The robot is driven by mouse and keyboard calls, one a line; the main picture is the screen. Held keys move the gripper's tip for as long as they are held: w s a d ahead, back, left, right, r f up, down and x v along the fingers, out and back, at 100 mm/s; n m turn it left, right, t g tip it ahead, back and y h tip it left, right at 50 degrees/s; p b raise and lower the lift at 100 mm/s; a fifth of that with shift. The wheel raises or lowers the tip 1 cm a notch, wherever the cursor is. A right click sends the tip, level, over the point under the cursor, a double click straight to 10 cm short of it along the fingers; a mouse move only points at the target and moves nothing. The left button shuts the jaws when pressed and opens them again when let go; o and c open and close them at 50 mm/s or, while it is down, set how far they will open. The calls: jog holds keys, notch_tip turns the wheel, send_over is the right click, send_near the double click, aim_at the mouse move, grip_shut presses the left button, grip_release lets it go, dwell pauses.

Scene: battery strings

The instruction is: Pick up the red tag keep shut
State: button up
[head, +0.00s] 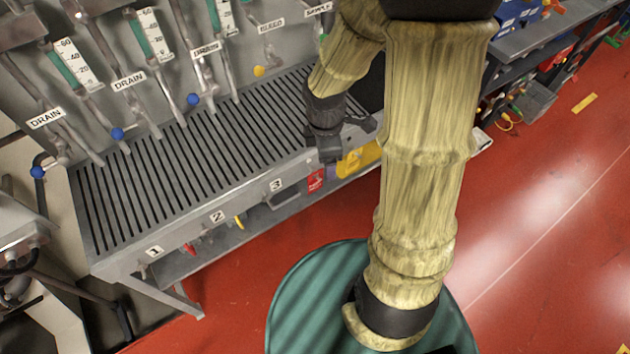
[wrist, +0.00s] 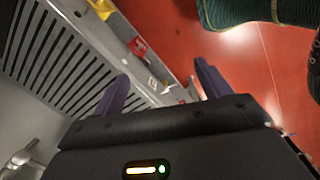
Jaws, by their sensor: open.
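A small red tag (head: 316,180) with pale markings hangs on the front edge of the grated bench, just right of the number 3 label. Its words are too small to read. It also shows in the wrist view (wrist: 138,47), upper left, beyond my fingertips and apart from them. My gripper (wrist: 161,72) is open, with its two purple fingers spread and nothing between them. In the head view my dark gripper (head: 328,157) is just above and right of the tag, at the bench's front right corner. My forearm partly hides that corner.
A yellow tag or plate (head: 357,160) is right of the red one. The grated bench (head: 190,170) has number labels, a red handle (head: 190,249) and a yellow handle (head: 239,222) along its front. Pipes and gauges stand behind. Red floor (head: 560,230) is open to the right.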

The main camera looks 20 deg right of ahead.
jog(key=w+f+n, duration=0.3)
jog(key=w+n, duration=0.1)
jog(key=n, duration=0.7)
jog(key=n+p, duration=0.2)
jog(key=n, duration=1)
send_over(314, 172)
jog(key=s, duration=0.1)
notch_tip(314, 172, down, 4)
jog(key=shift+s+a+f+g+y, duration=0.1)
jog(key=shift+s+a+g+y, duration=0.05)
jog(key=shift+a+g+y, duration=0.2)
notch_tip(314, 172, down, 12)
jog(key=shift+b, duration=0.95)
jog(key=shift+d+f, duration=0.1)
jog(key=shift+f, duration=0.1)
jog(key=f, duration=0.5)
jog(key=shift+w+d, duration=0.2)
jog(key=shift+d, duration=0.15)
